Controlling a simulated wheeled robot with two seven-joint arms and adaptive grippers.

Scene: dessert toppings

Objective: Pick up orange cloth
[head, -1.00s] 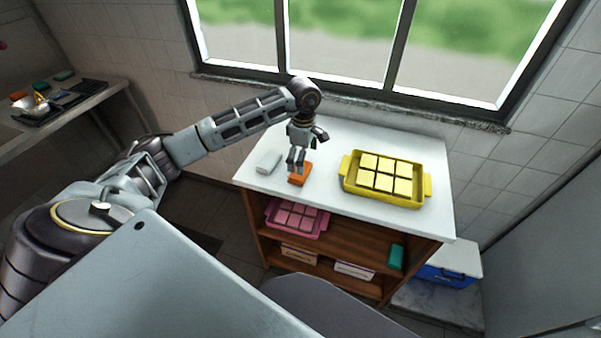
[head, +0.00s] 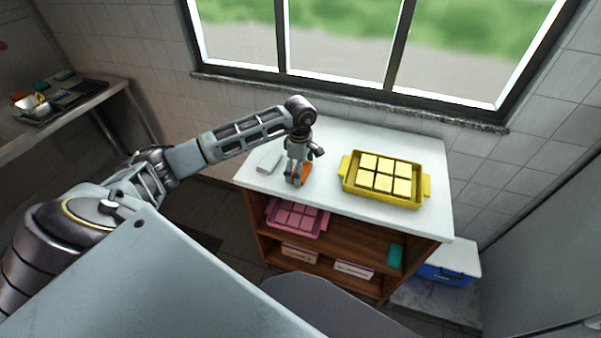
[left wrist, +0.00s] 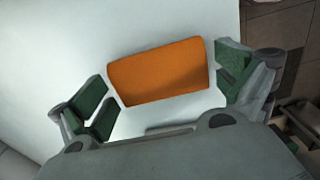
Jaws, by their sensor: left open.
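The orange cloth (head: 306,173) lies on the white top of the shelf unit, partly hidden behind my left gripper (head: 297,180) in the head view. In the left wrist view the orange cloth (left wrist: 158,72) is a folded, flat block lying between the green-padded fingers of my left gripper (left wrist: 166,82). The fingers are open, one on each side of the cloth, with a small gap showing at each end. The gripper points down at the cloth. My right gripper is not in view.
A yellow tray (head: 428,188) with several pale yellow squares stands to the right. A pink tray (head: 318,229) is on the shelf below. The window wall is behind.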

